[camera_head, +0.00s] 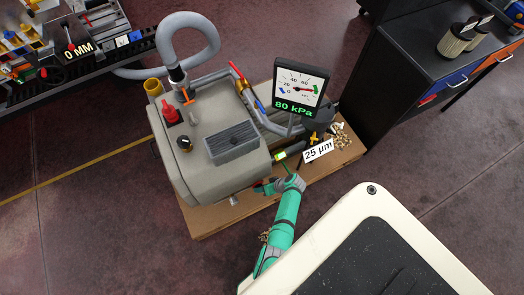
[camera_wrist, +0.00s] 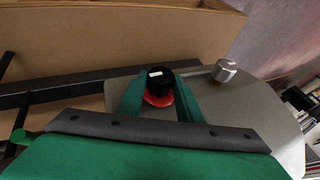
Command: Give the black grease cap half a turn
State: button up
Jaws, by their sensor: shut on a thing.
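The black grease cap (camera_wrist: 157,76) shows in the wrist view between my green fingertips, with a white mark on it and a red part (camera_wrist: 158,101) beside it. My gripper (camera_wrist: 160,82) is shut on the cap, one finger on each side. In the head view my gripper (camera_head: 264,187) is at the lower right side of the grey pump housing (camera_head: 190,178); the cap is largely hidden there.
A metal hex fitting (camera_wrist: 225,70) sits right of the cap in the wrist view. The pump stands on a brown board (camera_head: 215,222). A gauge (camera_head: 301,85) reads 80 kPa, with a "25 µm" label (camera_head: 318,151) below it. A black cabinet (camera_head: 375,85) stands to the right.

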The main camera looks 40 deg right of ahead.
jog(key=shift+s+y, duration=0.1)
jog(key=shift+y, duration=0.2)
jog(key=o, duration=1)
jog(key=shift+w, duration=0.2)
jog(key=shift+o, duration=0.2)
jog(key=shift+s+d, duration=0.2)
jog(key=shift+s+r, duration=0.2)
jog(key=shift+r, duration=0.15)
jog(key=v, duration=1)
jog(key=shift+d, duration=0.15)
jog(key=shift+f, duration=0.15)
